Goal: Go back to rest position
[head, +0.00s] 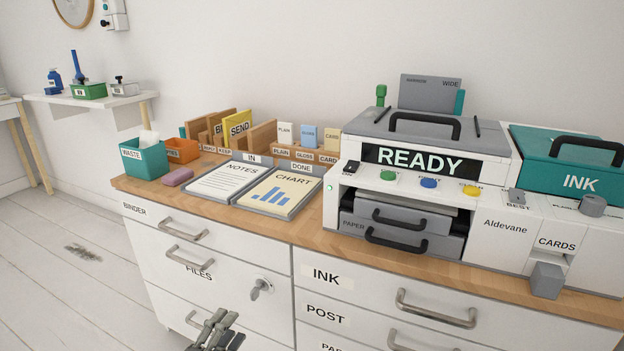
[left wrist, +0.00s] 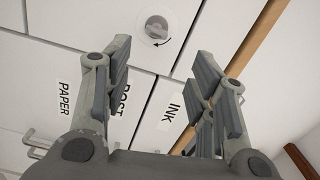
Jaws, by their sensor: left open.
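My left gripper (head: 218,330) shows at the bottom edge of the head view, in front of the white drawer fronts and below the desk top. In the left wrist view its two fingers (left wrist: 163,92) stand wide apart with nothing between them. Behind them are the drawer fronts labelled INK (left wrist: 172,110), POST and PAPER, and a round lock (left wrist: 156,28). The same lock, with a key (head: 261,287) in it, shows in the head view just right of and above the gripper. My right gripper is in neither view.
The wooden desk top (head: 318,240) carries a printer (head: 420,150) reading READY, a NOTES tray (head: 222,181), a CHART tray (head: 280,192) and a teal waste bin (head: 143,160). Drawer handles (head: 436,308) stick out from the fronts. The floor (head: 60,290) at left is open.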

